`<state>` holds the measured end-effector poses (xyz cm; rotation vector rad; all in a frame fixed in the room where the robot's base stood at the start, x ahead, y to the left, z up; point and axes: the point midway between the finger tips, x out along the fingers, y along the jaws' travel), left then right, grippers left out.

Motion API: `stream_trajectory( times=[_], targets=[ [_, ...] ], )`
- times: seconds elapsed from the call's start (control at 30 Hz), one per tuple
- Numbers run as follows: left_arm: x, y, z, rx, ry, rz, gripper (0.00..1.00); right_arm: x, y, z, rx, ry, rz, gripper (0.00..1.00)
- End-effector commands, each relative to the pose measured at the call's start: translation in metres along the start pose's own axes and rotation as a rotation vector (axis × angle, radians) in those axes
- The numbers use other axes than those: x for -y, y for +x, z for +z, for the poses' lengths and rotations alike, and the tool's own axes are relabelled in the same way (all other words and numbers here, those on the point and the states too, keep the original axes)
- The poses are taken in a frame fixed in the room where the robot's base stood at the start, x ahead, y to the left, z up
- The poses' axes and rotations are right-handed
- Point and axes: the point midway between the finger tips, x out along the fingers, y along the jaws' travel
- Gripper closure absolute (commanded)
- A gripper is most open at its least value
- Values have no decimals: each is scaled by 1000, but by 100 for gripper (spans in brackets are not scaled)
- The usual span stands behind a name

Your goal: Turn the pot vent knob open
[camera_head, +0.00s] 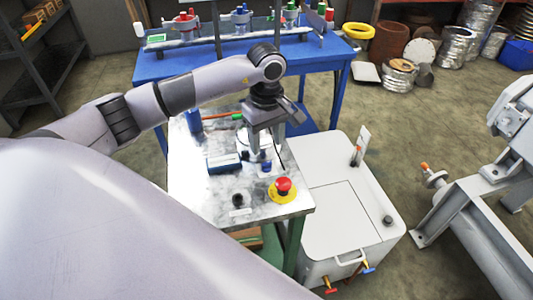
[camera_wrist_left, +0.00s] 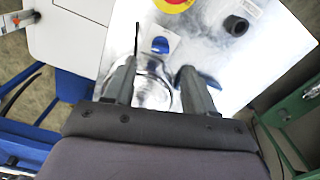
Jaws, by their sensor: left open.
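My left gripper (camera_head: 266,140) hangs over the metal-topped table, fingers pointing down, open and empty. In the left wrist view its two fingers (camera_wrist_left: 159,68) stand apart on either side of a shiny round metal pot (camera_wrist_left: 152,88). The pot (camera_head: 245,146) is partly hidden behind the gripper in the head view. A small blue knob (camera_wrist_left: 160,45) shows just beyond the fingertips, apart from them; it also appears in the head view (camera_head: 265,167). I cannot tell for sure whether this is the vent knob, or its turn position. My right gripper is not in view.
A red emergency button on a yellow base (camera_head: 283,186), a black knob (camera_head: 238,200) and a dark blue box (camera_head: 224,163) sit on the table (camera_head: 190,190). A white cabinet (camera_head: 335,210) adjoins on the right. A blue bench (camera_head: 180,67) stands behind.

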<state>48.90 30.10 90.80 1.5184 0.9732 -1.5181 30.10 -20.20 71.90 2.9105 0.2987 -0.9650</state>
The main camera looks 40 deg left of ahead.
Motion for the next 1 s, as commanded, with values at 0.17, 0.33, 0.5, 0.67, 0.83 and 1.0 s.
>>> stream_trajectory(
  times=[0.17,0.33,0.5,0.67,0.83,1.0],
  targets=[
    [1,23,1,3,2,-5,45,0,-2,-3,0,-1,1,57],
    [1,49,1,2,2,-4,45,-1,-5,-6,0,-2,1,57],
    [0,65,1,1,1,-1,45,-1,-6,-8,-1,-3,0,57],
    [0,70,0,-1,1,-1,45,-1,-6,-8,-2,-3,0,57],
    [0,70,0,-1,1,-1,48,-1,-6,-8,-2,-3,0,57],
    [0,69,0,-1,1,-1,100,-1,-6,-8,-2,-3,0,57]
  ],
)
